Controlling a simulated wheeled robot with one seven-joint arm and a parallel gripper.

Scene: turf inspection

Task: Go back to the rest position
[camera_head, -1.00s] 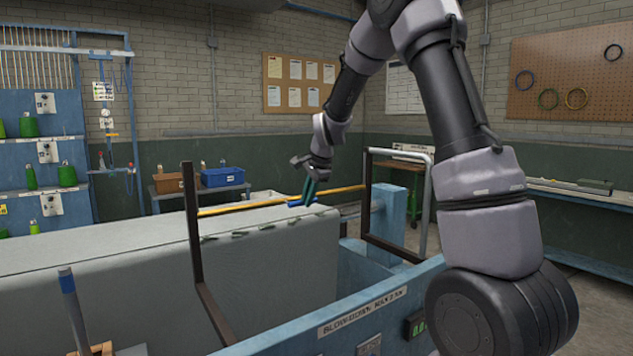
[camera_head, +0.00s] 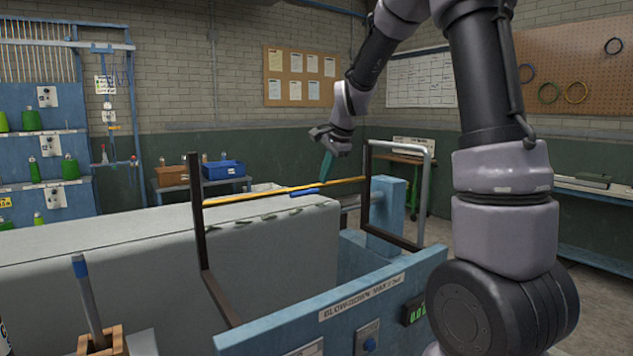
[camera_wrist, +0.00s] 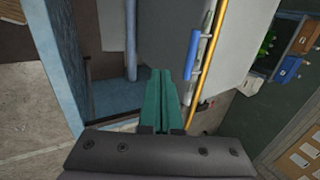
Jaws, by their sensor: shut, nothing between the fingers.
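My gripper (camera_head: 325,167) has green fingers and is in the air above the far end of the grey block, near the yellow rod. In the wrist view the green fingers (camera_wrist: 161,75) are closed together with nothing between them. They point down toward the blue trough and the side of the grey block. My arm reaches in from the upper right of the head view.
The yellow rod (camera_head: 255,195) with a blue grip (camera_head: 304,192) spans the dark frame (camera_head: 199,228) above the grey block (camera_head: 150,235). A blue-handled tool (camera_head: 85,290) stands in a wooden holder at front left. A blue bin (camera_head: 222,170) sits behind.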

